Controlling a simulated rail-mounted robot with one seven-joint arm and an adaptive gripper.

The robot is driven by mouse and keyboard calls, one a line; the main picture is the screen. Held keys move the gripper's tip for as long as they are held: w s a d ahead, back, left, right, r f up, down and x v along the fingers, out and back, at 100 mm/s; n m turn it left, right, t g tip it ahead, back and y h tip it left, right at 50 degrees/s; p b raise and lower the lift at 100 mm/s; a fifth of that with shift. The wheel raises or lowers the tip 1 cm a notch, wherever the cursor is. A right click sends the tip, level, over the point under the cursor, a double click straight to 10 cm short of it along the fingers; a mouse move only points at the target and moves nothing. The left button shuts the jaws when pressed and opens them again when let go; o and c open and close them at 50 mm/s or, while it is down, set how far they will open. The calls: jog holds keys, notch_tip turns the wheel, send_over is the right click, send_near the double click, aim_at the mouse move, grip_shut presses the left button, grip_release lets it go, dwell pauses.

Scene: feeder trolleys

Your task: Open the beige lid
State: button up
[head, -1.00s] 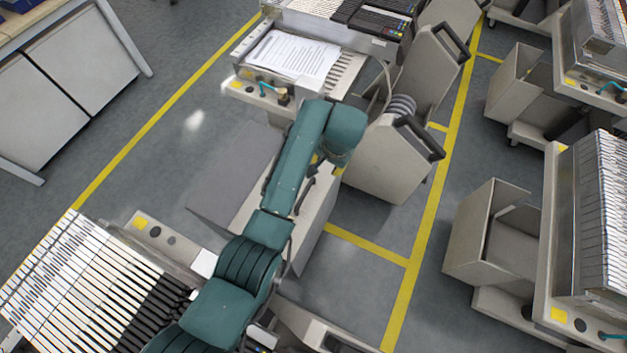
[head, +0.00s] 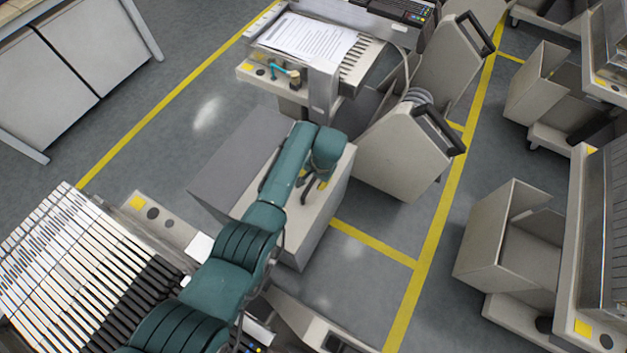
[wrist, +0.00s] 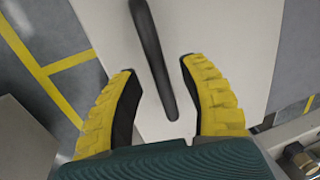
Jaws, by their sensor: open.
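The beige lid (head: 298,235) is a pale panel on the grey-sided box in the middle of the head view, partly covered by my arm. It fills much of the wrist view (wrist: 220,35). A dark bar-shaped handle (wrist: 150,50) runs over the pale surface there. My gripper (wrist: 157,66) is open, with one yellow finger on each side of the bar and a gap on both sides. In the head view my gripper (head: 320,186) is small, over the lid's right part. I cannot tell how far the lid is raised.
A beige trolley (head: 400,160) with a dark handle stands close at the right of the box. A feeder trolley with paper (head: 305,38) is behind. Another feeder bank (head: 60,240) lies at the front left. Grey floor (head: 370,285) is clear at the right.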

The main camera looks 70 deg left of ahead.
jog(key=shift+f, duration=0.15)
grip_shut()
jog(key=shift+f, duration=0.1)
dwell(0.3)
